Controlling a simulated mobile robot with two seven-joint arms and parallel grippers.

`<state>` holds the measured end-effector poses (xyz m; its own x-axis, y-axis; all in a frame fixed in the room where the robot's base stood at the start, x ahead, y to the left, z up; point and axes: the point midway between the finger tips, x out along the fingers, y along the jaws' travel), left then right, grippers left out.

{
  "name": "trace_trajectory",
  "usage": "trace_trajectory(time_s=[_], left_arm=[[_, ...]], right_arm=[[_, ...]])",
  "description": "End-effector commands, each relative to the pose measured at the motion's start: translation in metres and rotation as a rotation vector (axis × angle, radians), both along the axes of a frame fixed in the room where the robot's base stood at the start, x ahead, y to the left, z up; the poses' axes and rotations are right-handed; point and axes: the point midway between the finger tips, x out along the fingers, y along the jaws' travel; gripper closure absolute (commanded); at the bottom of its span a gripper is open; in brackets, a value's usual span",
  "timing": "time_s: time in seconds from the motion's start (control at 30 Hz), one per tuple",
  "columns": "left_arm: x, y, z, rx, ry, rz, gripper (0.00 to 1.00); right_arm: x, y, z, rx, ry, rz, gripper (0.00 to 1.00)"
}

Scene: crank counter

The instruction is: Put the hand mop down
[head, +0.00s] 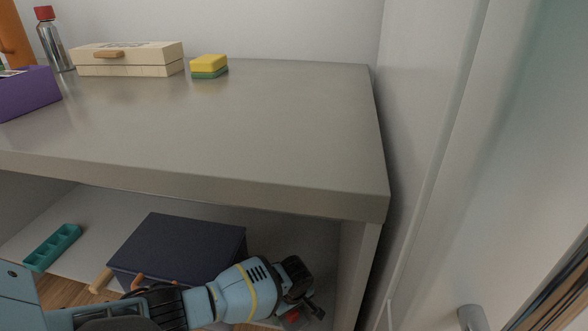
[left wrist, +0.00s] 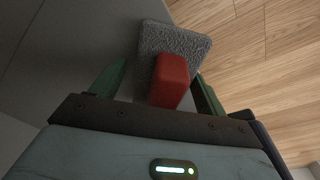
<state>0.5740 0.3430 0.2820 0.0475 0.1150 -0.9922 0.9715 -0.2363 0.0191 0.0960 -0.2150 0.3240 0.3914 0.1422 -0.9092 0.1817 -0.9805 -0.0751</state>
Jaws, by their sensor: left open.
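The hand mop, a grey fuzzy pad (left wrist: 180,42) with a red block-shaped handle (left wrist: 170,82), shows in the left wrist view. My left gripper (left wrist: 161,72) is open, with one finger on each side of the red handle and a visible gap at the left finger. The pad lies just beyond the fingertips, over the edge between a grey surface and the wood floor; I cannot tell whether it rests on that surface. In the head view my left gripper (head: 309,304) is low in front of the lower shelf, with a bit of red beside it. My right gripper is not in view.
A dark blue box (head: 180,245) and a teal tray (head: 52,248) are on the lower shelf (head: 85,205). The counter top (head: 240,130) holds a yellow-green sponge (head: 209,65), cream case (head: 128,60), bottle (head: 52,42) and purple box (head: 25,94). Its right half is clear.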

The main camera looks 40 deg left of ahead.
Motion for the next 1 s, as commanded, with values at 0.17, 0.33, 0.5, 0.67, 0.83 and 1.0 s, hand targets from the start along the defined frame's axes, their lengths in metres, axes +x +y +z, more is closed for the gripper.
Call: trace_trajectory(time_s=[0.17,0.33,0.5,0.67,0.83,1.0], left_arm=[[-0.012,0.002,0.007,0.006,0.029,0.001,0.15],[-0.009,-0.003,0.046,0.002,0.017,0.001,0.15],[-0.009,-0.008,0.082,0.000,0.014,0.001,0.15],[-0.009,-0.011,0.108,0.001,0.013,0.002,0.15],[-0.010,-0.013,0.123,0.000,0.014,0.002,0.15],[-0.011,-0.013,0.126,0.002,0.017,0.002,0.15]], right_arm=[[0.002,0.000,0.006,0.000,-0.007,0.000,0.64],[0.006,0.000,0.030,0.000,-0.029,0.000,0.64],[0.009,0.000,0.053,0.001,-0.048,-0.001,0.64],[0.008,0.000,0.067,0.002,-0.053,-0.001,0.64],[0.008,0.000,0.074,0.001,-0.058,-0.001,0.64],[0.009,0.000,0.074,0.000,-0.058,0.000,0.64]])
